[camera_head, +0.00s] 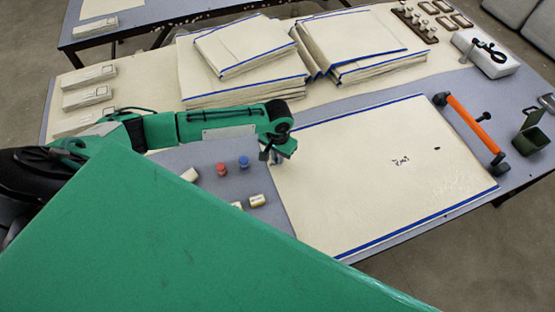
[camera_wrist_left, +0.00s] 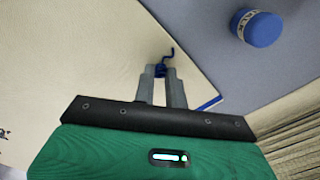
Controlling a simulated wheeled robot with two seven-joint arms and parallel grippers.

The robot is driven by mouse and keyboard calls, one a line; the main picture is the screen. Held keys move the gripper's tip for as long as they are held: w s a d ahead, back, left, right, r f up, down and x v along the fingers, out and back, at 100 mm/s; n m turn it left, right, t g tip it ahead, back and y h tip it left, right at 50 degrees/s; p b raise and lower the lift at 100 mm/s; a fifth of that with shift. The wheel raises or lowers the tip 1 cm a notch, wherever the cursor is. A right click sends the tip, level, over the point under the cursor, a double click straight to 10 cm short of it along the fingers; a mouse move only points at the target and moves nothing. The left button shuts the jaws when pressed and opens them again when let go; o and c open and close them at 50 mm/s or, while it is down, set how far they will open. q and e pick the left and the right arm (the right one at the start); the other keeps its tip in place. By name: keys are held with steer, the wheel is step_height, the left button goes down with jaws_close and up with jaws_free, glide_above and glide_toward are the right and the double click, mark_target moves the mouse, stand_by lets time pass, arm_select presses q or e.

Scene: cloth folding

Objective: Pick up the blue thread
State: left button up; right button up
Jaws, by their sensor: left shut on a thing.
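A short blue thread (camera_wrist_left: 161,68), bunched with a thin curled loose end, sits between the two grey fingertips of my left gripper (camera_wrist_left: 161,76) in the left wrist view. The fingers are shut on it, above the cream cloth. In the head view my left gripper (camera_head: 276,157) is at the upper left corner of the flat cream cloth (camera_head: 370,175) with blue edges; the thread is too small to make out there. A blue spool (camera_head: 244,162) stands on the grey table just left of the gripper. It also shows in the left wrist view (camera_wrist_left: 257,28). My right gripper is out of view.
A red spool (camera_head: 222,169) stands left of the blue one. Small cream pieces (camera_head: 257,200) lie in front. Stacked cloths (camera_head: 245,45) fill the back. An orange-handled tool (camera_head: 472,124) and a green box (camera_head: 531,140) are at the right.

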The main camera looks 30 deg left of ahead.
arm_select(q)
step_height(320, 180, up, 25)
steer(key=p, duration=0.5)
steer(key=shift+p, duration=0.3)
stand_by(0.6)
